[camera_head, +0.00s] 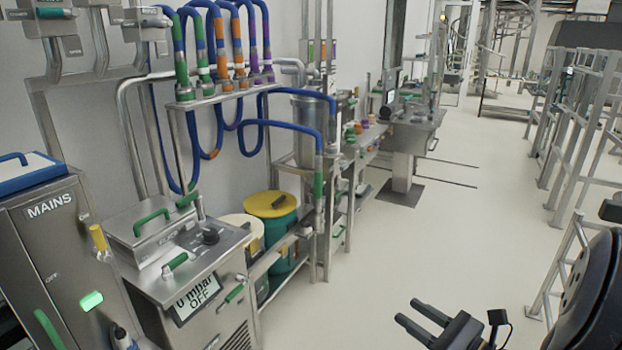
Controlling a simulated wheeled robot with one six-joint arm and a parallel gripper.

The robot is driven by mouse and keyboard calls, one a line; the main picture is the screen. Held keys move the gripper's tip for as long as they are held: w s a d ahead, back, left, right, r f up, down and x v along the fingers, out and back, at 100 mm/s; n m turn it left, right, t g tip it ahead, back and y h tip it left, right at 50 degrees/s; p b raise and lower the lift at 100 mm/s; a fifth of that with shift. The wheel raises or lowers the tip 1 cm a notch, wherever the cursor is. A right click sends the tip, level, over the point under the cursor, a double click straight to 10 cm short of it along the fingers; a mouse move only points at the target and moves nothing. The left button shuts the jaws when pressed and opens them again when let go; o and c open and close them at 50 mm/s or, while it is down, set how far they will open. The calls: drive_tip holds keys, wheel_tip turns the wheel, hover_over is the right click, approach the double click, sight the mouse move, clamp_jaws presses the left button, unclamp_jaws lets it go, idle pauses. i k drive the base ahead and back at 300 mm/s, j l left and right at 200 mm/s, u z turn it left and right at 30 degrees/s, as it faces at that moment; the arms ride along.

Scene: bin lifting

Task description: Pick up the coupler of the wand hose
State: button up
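Several blue hoses hang on the back wall, with green (181,70), orange (222,60) and purple (252,55) banded ends standing on a metal rack (210,100). One blue hose (290,126) arches right to an upright wand-like metal tube with a green band (318,186) beside a steel vessel. I cannot tell for certain which end is the coupler of the wand hose. My gripper (408,311) is at the bottom right, over the floor, far from the hoses. Its two dark fingers are apart with nothing between them.
A steel unit labelled MAINS (50,250) and a console reading "0 mbar OFF" (197,298) stand at left. A yellow-lidded green drum (270,205) sits beside a shelf frame. Metal railings (575,130) line the right. The pale floor (450,240) between is clear.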

sight(332, 142)
drive_tip(key=i, duration=0.75)
drive_tip(key=i+l, duration=0.15)
drive_tip(key=i, duration=0.65)
drive_tip(key=i+u, duration=0.1)
drive_tip(key=i, duration=0.65)
drive_tip(key=i+l, duration=0.2)
drive_tip(key=i, duration=0.6)
drive_tip(key=i+l+u, duration=0.1)
drive_tip(key=i, duration=0.65)
